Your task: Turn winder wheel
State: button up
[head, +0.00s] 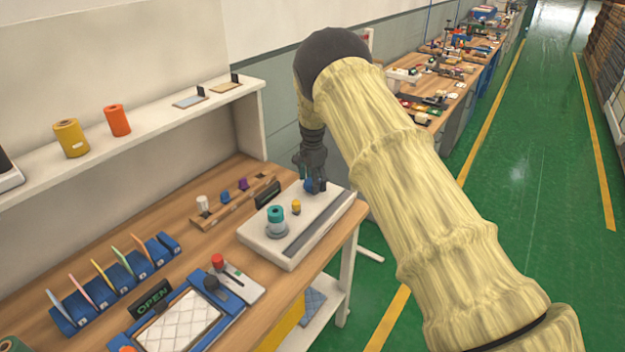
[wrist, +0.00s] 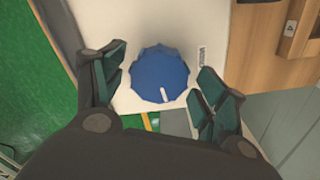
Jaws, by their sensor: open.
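The winder wheel is a blue ribbed knob with a white mark (wrist: 160,76) on a white panel in the wrist view. In the head view the blue knob (head: 309,186) shows partly behind my fingers at the far end of the white winder unit (head: 262,245). My gripper (head: 314,184) points down over it. In the wrist view my open gripper (wrist: 160,95) has one finger on each side of the knob, with a visible gap on each side. I cannot tell the exact height of the fingertips above the panel.
A teal spool (head: 276,216) and a small yellow knob (head: 296,207) stand on the same unit. A wooden rack (head: 237,208) with small coloured spools lies behind. A lever box (head: 240,284) and blue frame (head: 213,321) are nearer. Green floor (head: 530,150) is open at right.

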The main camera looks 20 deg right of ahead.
jog(key=c, duration=1)
